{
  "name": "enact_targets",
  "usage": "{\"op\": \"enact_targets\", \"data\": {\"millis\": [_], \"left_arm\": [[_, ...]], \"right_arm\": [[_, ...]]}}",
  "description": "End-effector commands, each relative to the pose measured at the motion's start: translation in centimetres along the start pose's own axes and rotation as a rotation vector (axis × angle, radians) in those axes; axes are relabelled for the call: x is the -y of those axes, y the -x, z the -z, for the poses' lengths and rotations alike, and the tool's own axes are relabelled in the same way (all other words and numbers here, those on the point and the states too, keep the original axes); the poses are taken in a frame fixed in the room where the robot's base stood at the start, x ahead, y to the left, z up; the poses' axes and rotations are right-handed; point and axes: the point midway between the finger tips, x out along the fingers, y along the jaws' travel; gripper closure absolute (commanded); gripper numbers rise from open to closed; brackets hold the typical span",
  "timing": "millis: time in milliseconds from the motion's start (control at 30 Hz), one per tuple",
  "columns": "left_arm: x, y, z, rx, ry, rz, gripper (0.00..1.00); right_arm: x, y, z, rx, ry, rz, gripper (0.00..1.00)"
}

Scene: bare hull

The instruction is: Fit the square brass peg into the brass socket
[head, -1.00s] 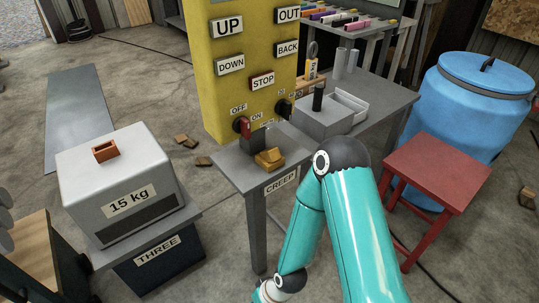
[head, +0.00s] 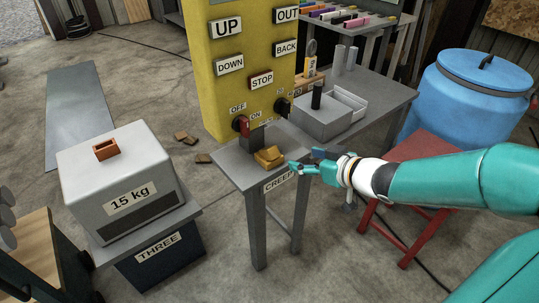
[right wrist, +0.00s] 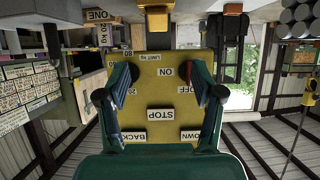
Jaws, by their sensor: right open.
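A brass piece (head: 268,157) sits on the front end of the grey table, below the yellow panel. It has a raised block and a lower part. I cannot tell peg from socket in it. My right gripper (head: 294,167) is open just right of the brass piece in the head view, at the table's edge above the label. Nothing shows between its fingers. In the right wrist view its fingers (right wrist: 160,85) are spread, with the upside-down yellow panel beyond them. A brass-coloured block (right wrist: 157,18) shows there at the top edge. My left gripper is not in view.
The grey table (head: 385,103) carries grey boxes (head: 328,118) farther back. The yellow panel (head: 226,85) has a red switch (head: 244,124) near the brass piece. A red stool (head: 425,150) stands under my right arm, with a blue barrel (head: 470,100) behind. A 15 kg weight (head: 120,180) is at left.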

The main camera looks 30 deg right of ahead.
Motion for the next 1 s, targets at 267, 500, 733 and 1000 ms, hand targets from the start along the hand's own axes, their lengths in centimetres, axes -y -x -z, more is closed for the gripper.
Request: {"op": "enact_targets", "data": {"millis": [267, 500, 733, 1000], "left_arm": [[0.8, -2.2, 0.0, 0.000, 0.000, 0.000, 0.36], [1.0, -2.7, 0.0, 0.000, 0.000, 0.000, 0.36], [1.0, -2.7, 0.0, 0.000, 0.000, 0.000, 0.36], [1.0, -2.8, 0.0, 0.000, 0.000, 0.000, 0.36]], "right_arm": [[0.1, -6.3, -0.4, 0.003, 0.000, 0.005, 0.33], [0.1, -9.3, -0.2, 0.003, -0.001, 0.002, 0.33], [-0.1, -10.8, -0.3, 0.004, -0.001, 0.002, 0.33], [-0.4, -14.4, -0.3, 0.004, -0.001, 0.002, 0.33]]}}
